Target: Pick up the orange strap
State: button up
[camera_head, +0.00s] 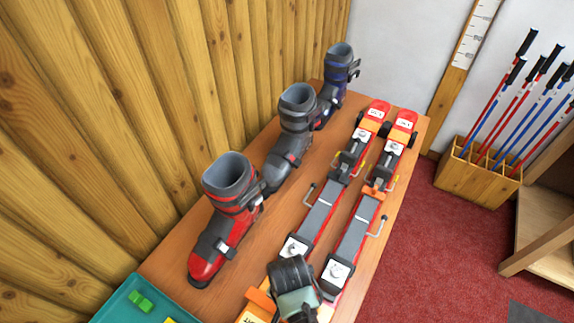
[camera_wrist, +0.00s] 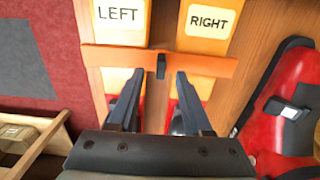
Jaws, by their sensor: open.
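The orange strap (camera_wrist: 215,67) lies across two pale yellow ski ends labelled LEFT (camera_wrist: 119,16) and RIGHT (camera_wrist: 210,20) in the wrist view. A dark upright tab (camera_wrist: 161,66) sits at the strap's middle. My gripper (camera_wrist: 159,80) is open, its two fingers apart on either side of the tab, with nothing seen between them. In the head view, my gripper (camera_head: 296,285) is over the near end of the skis, and an orange piece (camera_head: 261,300) shows beside it, mostly hidden.
The pair of skis (camera_head: 320,217) lies along the wooden bench. A red boot (camera_head: 224,232), a grey boot (camera_head: 291,140) and a dark blue boot (camera_head: 338,75) stand to their left. A teal tray (camera_head: 119,291) is at the near left. A pole rack (camera_head: 478,177) stands off the bench.

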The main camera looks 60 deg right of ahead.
notch_tip(320, 180, down, 2)
jog(key=shift+f, duration=0.15)
grip_shut()
dwell(0.3)
